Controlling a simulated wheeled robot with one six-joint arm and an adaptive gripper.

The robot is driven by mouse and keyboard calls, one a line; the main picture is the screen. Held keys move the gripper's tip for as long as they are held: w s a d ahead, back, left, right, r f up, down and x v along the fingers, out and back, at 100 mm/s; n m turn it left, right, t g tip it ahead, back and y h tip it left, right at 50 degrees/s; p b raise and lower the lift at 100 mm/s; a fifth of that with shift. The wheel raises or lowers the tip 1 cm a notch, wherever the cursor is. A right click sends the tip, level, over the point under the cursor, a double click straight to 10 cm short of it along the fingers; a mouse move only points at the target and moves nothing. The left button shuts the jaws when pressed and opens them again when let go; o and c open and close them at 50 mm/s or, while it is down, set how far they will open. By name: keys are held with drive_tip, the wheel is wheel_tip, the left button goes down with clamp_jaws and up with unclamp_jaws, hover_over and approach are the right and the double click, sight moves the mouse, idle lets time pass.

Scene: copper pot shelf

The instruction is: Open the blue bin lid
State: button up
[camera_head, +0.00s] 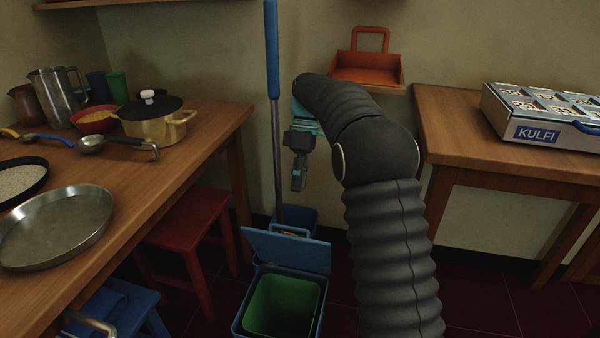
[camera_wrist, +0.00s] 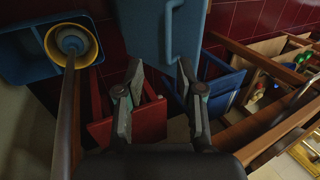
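The blue bin (camera_head: 237,325) stands on the floor at the bottom middle of the head view, and its green inside (camera_head: 282,306) shows. Its blue lid (camera_head: 287,250) is raised and tilted up at the bin's far edge. In the wrist view a blue panel with a handle, which looks like the lid (camera_wrist: 147,35), is at the top middle, beyond the fingertips. My gripper (camera_head: 298,186) hangs above and apart from the lid, pointing down. In the wrist view my gripper (camera_wrist: 160,72) has its fingers spread, with nothing between them.
A blue bucket (camera_wrist: 30,52) holding a long-handled mop (camera_head: 272,60) stands behind the lid, close to my gripper. A red stool (camera_head: 190,225) and a blue stool (camera_head: 125,305) are at left. Wooden tables flank the bin; the right one (camera_head: 440,110) carries a KULFI box (camera_head: 540,118).

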drive_tip(key=shift+v, duration=1.05)
